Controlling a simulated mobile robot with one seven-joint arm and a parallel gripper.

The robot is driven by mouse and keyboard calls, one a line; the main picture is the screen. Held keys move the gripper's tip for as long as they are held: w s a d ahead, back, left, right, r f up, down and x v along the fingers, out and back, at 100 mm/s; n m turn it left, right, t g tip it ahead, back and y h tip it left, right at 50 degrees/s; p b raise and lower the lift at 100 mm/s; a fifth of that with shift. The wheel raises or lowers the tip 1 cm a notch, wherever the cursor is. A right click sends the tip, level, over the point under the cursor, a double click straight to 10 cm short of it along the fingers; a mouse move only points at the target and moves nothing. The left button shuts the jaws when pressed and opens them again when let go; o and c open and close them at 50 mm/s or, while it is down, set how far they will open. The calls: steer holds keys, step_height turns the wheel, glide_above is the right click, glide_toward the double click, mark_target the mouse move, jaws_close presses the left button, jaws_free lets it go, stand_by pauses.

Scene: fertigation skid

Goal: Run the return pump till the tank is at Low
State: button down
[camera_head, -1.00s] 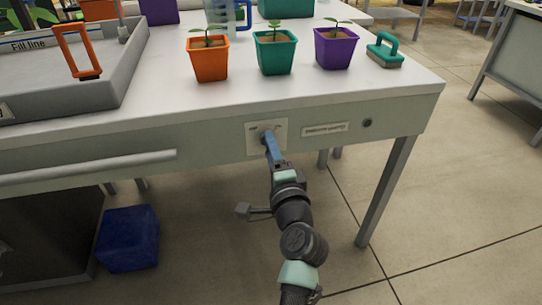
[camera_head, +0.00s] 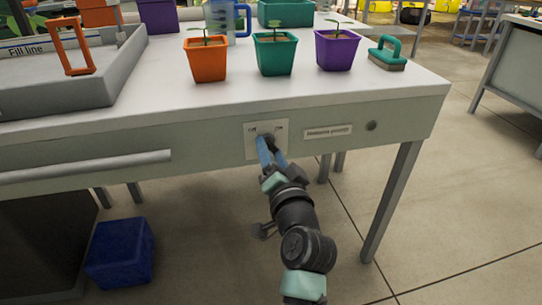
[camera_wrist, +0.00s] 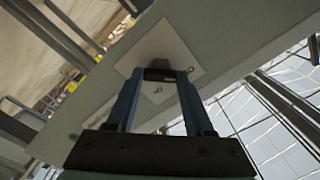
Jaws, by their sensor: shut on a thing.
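A pale switch plate (camera_head: 251,152) with two small marks is set in the bench's front panel. My gripper (camera_head: 268,141) reaches up to it from below, its blue fingers closed around a small dark knob (camera_wrist: 158,74) on the plate. The fingers hide most of the knob, so its exact setting is unclear. A label (camera_head: 328,132) sits right of the plate, its print too blurred to read surely. A grey tank (camera_head: 122,75) with a "Fill line" label (camera_head: 25,49) stands at the left on the bench. Its water level cannot be made out.
Orange (camera_head: 206,63), green (camera_head: 275,57) and purple (camera_head: 335,53) plant pots stand above the plate, with a green-handled brush (camera_head: 388,55) beside them. A rail (camera_head: 90,166) runs along the bench front. A blue bin (camera_head: 120,252) sits on the floor. A round dark button or lamp (camera_head: 371,126) is right of the label.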

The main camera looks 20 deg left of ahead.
stand_by(0.5)
steer(key=shift+c, duration=1.4)
jaws_free()
steer(key=shift+s, duration=0.1)
steer(key=p+v, duration=0.3)
steer(key=v, duration=1)
